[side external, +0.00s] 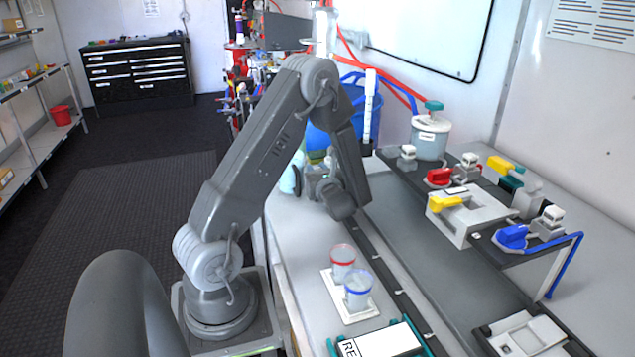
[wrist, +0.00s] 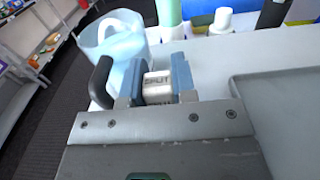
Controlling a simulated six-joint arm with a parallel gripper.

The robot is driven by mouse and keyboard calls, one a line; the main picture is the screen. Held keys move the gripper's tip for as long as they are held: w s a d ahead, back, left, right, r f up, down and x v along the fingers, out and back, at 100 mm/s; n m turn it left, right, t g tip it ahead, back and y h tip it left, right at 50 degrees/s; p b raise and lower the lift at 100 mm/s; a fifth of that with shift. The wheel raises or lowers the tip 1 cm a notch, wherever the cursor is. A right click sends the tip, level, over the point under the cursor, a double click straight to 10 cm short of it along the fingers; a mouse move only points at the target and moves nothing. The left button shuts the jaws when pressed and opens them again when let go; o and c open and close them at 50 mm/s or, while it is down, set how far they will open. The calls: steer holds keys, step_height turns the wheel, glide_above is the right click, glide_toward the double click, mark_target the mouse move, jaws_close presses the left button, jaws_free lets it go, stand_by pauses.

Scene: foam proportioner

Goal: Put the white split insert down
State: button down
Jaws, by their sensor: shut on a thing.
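The white split insert (wrist: 157,91) is a small white block with "SPLIT" lettering on its face. My gripper (wrist: 158,80) is shut on it, with a blue-grey pad on each side, in the wrist view. In the side view my gripper (side external: 318,182) is low over the far end of the pale bench (side external: 291,228), and the insert cannot be made out there. I cannot tell whether the insert touches the bench top.
Bottles and a blue container (side external: 317,137) stand behind. Two clear cups (side external: 343,262) stand on a white tray nearer the camera. Bare bench lies between.

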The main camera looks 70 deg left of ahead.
step_height(320, 180, up, 10)
steer(key=shift+f, duration=0.1)
steer(key=shift+w+d+r+t, duration=0.1)
steer(key=shift+w+r+t, duration=0.15)
steer(key=shift+r+t, duration=0.1)
steer(key=w+d+r+m+t+h, duration=0.6)
steer(key=d+m+t, duration=0.3)
steer(key=t, duration=0.4)
steer(key=shift+w+d+m, duration=0.2)
steer(key=shift+w+m, duration=0.3)
steer(key=shift+w, duration=0.35)
